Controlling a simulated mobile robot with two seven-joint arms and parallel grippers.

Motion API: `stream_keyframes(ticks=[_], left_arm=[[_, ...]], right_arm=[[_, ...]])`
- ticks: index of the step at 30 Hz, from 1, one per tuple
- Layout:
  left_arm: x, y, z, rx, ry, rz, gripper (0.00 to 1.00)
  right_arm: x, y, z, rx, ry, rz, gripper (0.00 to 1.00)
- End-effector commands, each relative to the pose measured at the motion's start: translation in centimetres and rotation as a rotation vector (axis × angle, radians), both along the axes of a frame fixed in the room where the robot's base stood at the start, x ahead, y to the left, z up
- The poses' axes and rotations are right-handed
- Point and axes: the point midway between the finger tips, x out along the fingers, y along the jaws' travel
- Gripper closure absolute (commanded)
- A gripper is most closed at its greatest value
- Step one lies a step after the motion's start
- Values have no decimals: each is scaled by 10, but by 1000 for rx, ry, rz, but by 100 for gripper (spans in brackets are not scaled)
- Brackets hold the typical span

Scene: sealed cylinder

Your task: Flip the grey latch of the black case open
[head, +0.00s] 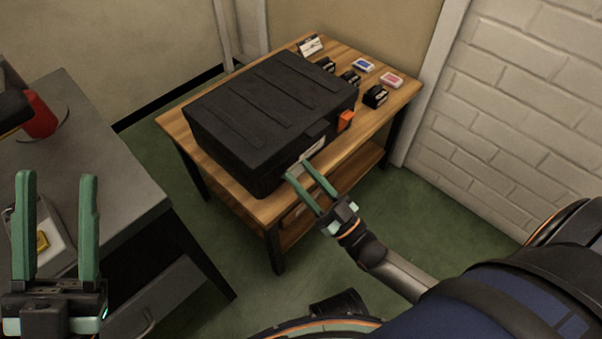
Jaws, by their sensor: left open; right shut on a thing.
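The black case (262,110) lies closed on the wooden table, its front facing the lower right. My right gripper (298,170) is at the left part of that front, its green fingers shut on a small pale grey piece there, which looks like the grey latch (297,172). The fingers hide much of the latch, so its exact position is hard to tell. An orange latch (346,120) shows further right on the front. My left gripper (57,176) is open and empty, pointing up at the far left, well away from the case.
The wooden table (400,100) has a lower shelf. Small black boxes (375,96), a blue card pack (363,65) and a red one (391,80) lie behind the case. A grey desk (110,170) with a red object (40,118) stands left. A brick wall is right.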

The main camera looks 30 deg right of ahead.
Motion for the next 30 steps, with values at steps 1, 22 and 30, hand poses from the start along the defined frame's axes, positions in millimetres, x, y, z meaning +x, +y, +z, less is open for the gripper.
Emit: stream_keyframes(ticks=[1, 22, 30], left_arm=[[0, 0, -1, -1, 1, 0, 50], [0, 0, -4, 3, 2, 3, 50], [1, 1, -4, 3, 2, 5, 50]], right_arm=[[0, 0, -3, 11, -26, 0, 100], [-5, -1, -10, 64, -180, 2, 100], [-5, -1, -10, 64, -179, 1, 46]])
